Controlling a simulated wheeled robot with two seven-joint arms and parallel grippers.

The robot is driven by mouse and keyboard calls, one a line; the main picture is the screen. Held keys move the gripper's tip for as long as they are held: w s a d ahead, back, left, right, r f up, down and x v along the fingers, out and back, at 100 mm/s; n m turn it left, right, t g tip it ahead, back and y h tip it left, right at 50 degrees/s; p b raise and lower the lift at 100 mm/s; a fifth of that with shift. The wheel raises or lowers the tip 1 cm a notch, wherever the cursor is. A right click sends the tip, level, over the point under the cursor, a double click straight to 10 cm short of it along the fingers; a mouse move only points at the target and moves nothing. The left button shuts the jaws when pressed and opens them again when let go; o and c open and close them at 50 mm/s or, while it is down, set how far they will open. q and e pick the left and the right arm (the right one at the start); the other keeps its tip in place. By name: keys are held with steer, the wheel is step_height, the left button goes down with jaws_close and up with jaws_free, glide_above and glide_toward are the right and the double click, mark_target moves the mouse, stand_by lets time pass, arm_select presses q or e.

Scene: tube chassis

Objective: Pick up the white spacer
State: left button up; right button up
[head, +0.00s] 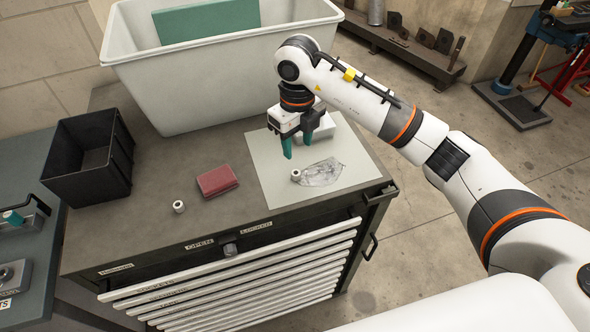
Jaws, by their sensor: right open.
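Two small white ring-shaped spacers show in the head view. One spacer (296,175) stands on the light grey mat at the edge of a crumpled clear bag (322,173). The other spacer (179,206) stands on the bare dark cabinet top, left of a dark red box. My right gripper (297,150) points down over the mat with its teal fingers apart. Nothing shows between them. In the picture it is just above the spacer on the mat; the exact height gap is hard to tell. My left gripper is not in view.
The dark red box (217,180) is left of the mat (262,165). A large white bin (200,85) and a black crate (75,170) stand behind and left. The cabinet top between crate and red box is clear.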

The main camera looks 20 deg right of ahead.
mark_target(295, 172)
step_height(295, 172, down, 3)
steer(key=shift+f+p, duration=0.1)
steer(key=shift+p, duration=0.3)
steer(key=f+p, duration=0.1)
steer(key=f, duration=0.2)
steer(key=f+p, duration=0.1)
steer(key=shift+s+a+f+p, duration=0.3)
steer(key=shift+s+f, duration=0.05)
steer(key=shift+s, duration=0.05)
steer(key=shift+f, duration=0.3)
steer(key=shift+w, duration=0.1)
jaws_close()
